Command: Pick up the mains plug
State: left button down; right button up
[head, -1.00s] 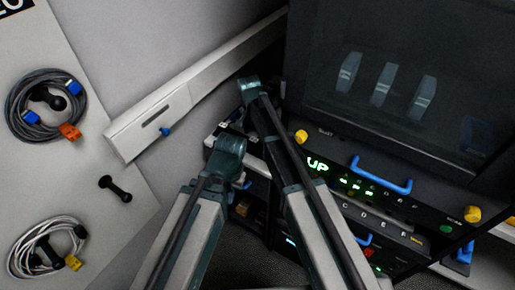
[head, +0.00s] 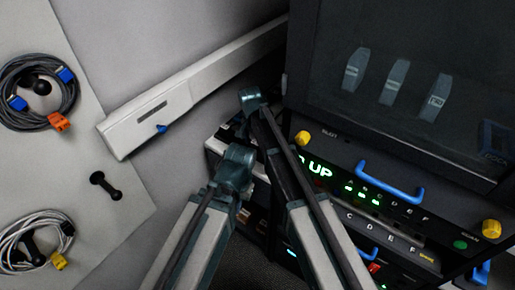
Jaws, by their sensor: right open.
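I cannot make out a mains plug in the head view. My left gripper (head: 244,187) is the lower one, at the end of the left arm near the middle of the picture. It is small and dark there, and its jaws cannot be read. My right gripper (head: 250,99) is higher up, in front of the grey wall beside the black cabinet. It is open, and I see nothing held in it. My arms hide part of the low shelf area behind them.
A grey coiled cable (head: 72,105) with blue connectors and an orange tag hangs on the left panel (head: 120,218). A white coil (head: 12,240) with a yellow tag hangs below. A black cabinet (head: 310,80) with blue handles stands right. A long pale duct (head: 190,91) crosses the wall.

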grip_shut()
pick_arm(q)
jog(key=shift+r, duration=0.1)
pick_arm(e)
jog(key=shift+r, duration=0.1)
